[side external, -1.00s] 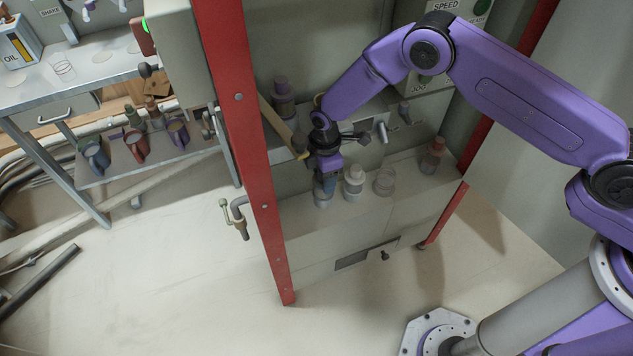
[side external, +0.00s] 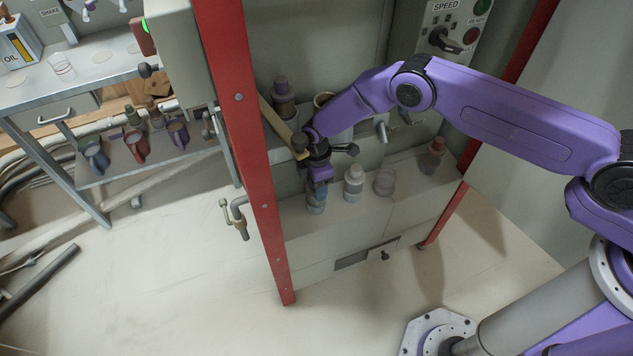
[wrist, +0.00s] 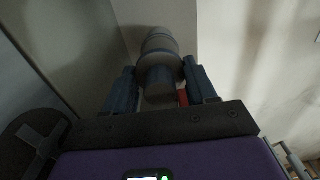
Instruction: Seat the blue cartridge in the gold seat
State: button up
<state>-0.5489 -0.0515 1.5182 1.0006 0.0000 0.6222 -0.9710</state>
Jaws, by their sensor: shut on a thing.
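My gripper (side external: 318,192) points down at the left end of the lower ledge, beside the red post. It is shut on a small capped cylinder (side external: 316,208), which I take for the blue cartridge. In the wrist view the cylinder (wrist: 160,70) sits between both blue-grey fingers and looks grey in the shade. Its blue colour is hard to confirm, because the fingers are bluish too. I cannot tell whether its bottom touches the ledge. I cannot make out the gold seat for certain; a tan-rimmed round vessel (side external: 324,99) stands partly hidden behind my arm.
A pale capped bottle (side external: 353,184), a clear glass (side external: 385,182) and a reddish bottle (side external: 433,157) stand to the right on the ledge. The red post (side external: 240,150) rises close on the left. A tan lever (side external: 278,122) and a tap (side external: 382,131) are near my wrist.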

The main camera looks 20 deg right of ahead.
jog(key=shift+f, duration=0.1)
jog(key=o, duration=1.2)
jog(key=shift+f, duration=0.1)
jog(key=shift+c, duration=0.2)
jog(key=shift+s+r, duration=0.15)
jog(key=shift+r, duration=1.75)
jog(key=shift+s+r, duration=0.1)
jog(key=shift+r, duration=1.75)
